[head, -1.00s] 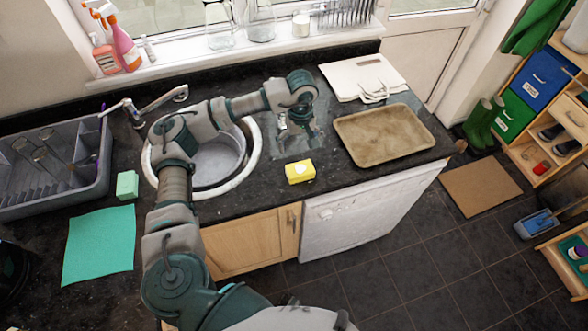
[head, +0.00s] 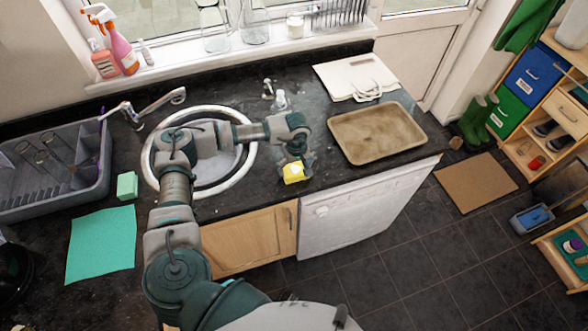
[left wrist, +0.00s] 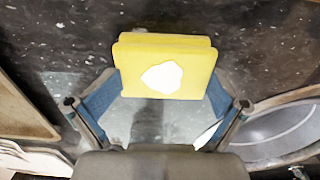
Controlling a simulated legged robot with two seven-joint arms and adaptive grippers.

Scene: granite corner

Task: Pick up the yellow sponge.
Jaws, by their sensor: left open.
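The yellow sponge (head: 293,174) lies near the front edge of the dark counter, right of the round sink. In the left wrist view the sponge (left wrist: 166,66) is yellow with a white patch on its face. My left gripper (head: 294,163) is over the sponge from above and partly covers it in the head view. In the left wrist view the left gripper (left wrist: 158,92) is open, with one finger on each side of the sponge's lower part. Whether the fingers touch it cannot be told. My right gripper is not in view.
A brown tray (head: 378,134) lies right of the gripper, with white chopping boards (head: 357,77) behind it. The round sink (head: 246,165) is to the left. The counter's front edge is close to the sponge.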

